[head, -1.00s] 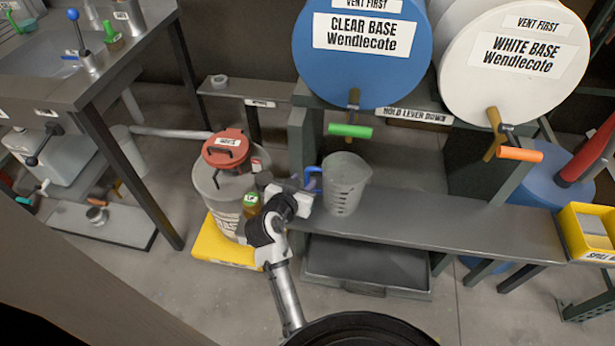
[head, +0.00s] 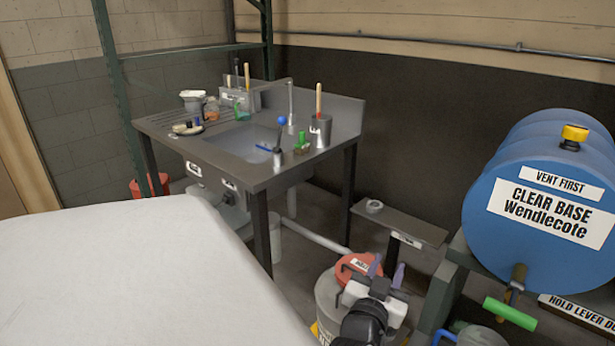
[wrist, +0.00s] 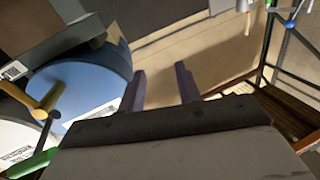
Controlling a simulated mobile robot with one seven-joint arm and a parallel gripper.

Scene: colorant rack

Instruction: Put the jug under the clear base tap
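The blue clear base drum (head: 545,235) lies at the right of the head view. Its brass tap (head: 516,278) has a green lever (head: 510,313). The jug (head: 480,337) shows only its grey top at the bottom edge, with part of its blue handle (head: 443,338). It is below and a little left of the tap in the picture; its base is hidden. My gripper (head: 387,272) is left of the jug, apart from it, fingers pointing up. The wrist view shows the fingers spread with nothing between them (wrist: 160,88).
A pail with a red lid (head: 358,266) stands behind my gripper. A low grey shelf (head: 405,222) is behind it. A sink bench (head: 265,172) with several tools is at the left. A large pale surface (head: 140,270) fills the lower left.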

